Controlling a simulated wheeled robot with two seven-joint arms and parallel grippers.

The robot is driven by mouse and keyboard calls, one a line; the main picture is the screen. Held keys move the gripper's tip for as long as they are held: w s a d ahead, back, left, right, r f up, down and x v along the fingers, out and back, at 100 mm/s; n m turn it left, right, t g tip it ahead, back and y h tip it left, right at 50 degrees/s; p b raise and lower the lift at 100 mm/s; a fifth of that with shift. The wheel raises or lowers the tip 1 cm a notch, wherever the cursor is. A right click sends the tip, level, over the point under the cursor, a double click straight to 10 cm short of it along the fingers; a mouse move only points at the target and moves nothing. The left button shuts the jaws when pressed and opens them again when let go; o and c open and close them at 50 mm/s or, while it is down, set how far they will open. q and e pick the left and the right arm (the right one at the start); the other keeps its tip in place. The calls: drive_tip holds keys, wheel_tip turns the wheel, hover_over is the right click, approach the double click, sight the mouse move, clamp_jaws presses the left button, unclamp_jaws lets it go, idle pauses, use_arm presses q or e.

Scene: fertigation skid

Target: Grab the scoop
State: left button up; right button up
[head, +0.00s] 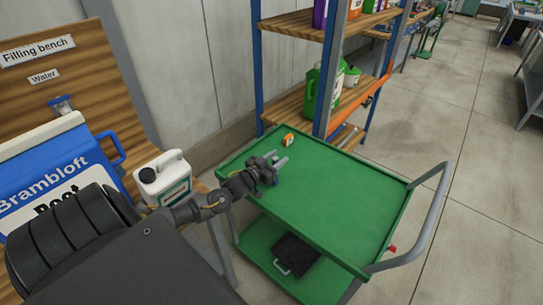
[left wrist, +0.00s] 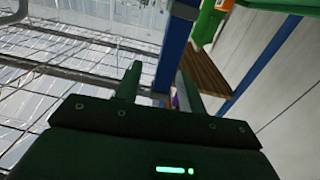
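My left gripper (head: 276,161) is over the far left part of the green cart's top (head: 335,210). Its fingers are spread, and in the left wrist view (left wrist: 158,85) nothing is held between them. A small blue bit (head: 275,181) shows just beside the fingers in the head view; I cannot tell whether it is part of a scoop. I cannot make out a scoop for sure in either view. My right gripper is in neither view.
A small orange and white object (head: 288,140) lies near the cart's far left corner. A black item (head: 296,254) is on its lower deck. A white jug (head: 163,178) and blue Brambloft bag (head: 55,165) stand left. Shelving (head: 290,101) with jugs stands behind. The cart's right part is clear.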

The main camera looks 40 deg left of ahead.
use_arm(q)
drive_tip(key=shift+w, duration=0.65)
clamp_jaws()
